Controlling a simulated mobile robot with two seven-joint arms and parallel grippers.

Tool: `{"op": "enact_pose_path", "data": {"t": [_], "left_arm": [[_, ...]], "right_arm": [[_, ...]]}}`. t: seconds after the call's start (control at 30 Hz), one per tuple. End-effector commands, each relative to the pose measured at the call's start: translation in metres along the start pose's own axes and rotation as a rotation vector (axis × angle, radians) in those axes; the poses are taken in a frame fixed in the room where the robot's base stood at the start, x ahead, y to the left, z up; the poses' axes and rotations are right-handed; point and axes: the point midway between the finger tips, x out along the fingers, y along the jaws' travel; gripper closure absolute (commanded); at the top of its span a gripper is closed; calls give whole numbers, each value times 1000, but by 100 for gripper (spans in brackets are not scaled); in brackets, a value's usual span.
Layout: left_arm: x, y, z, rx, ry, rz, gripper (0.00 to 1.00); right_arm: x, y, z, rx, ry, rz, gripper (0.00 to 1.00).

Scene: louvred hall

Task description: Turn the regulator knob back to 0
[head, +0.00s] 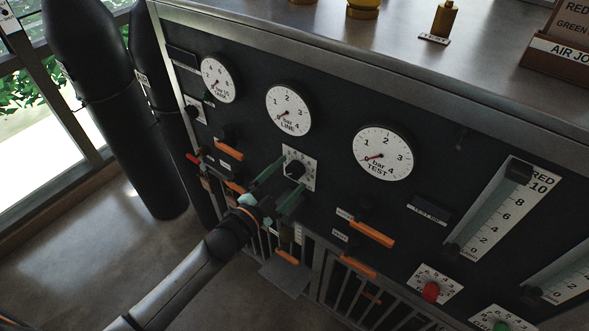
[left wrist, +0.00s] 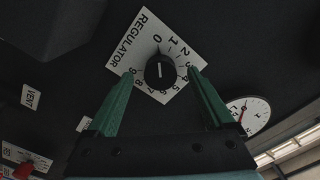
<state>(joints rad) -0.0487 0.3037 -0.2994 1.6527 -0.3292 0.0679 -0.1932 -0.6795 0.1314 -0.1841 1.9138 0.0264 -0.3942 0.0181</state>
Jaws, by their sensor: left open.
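The regulator knob (left wrist: 160,71) is black and sits on a white, tilted dial plate (left wrist: 143,35) marked REGULATOR, with numbers around it. In the left wrist view its pale line stands upright in the picture, roughly in line with the 0. I cannot tell which end is the pointer. In the head view the knob (head: 295,169) is small on its plate. My left gripper (head: 278,186) is open, with green fingers. In the left wrist view the gripper's fingertips (left wrist: 160,72) lie on either side of the knob, with gaps; their depth relative to it is unclear.
The LINE gauge (head: 288,110) and TEST gauge (head: 383,152) are on the dark panel, their red needles near 0. Orange levers (head: 372,235) stick out below. A red knob (head: 431,292) is at lower right. Dark cylinders (head: 118,110) stand at left. Bare floor shows below them.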

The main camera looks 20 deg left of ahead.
Motion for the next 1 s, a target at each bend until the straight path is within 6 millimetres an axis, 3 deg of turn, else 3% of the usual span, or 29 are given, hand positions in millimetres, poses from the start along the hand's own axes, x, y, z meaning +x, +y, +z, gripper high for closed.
{"op": "enact_pose_path", "data": {"t": [0.4,0.87,1.0], "left_arm": [[-49,0,0,0,-1,1,13],[-56,0,0,1,0,0,13],[-67,1,1,0,-2,1,13]], "right_arm": [[0,0,-1,0,0,0,43],[0,0,-1,0,1,0,43],[1,0,1,0,1,0,43]]}}
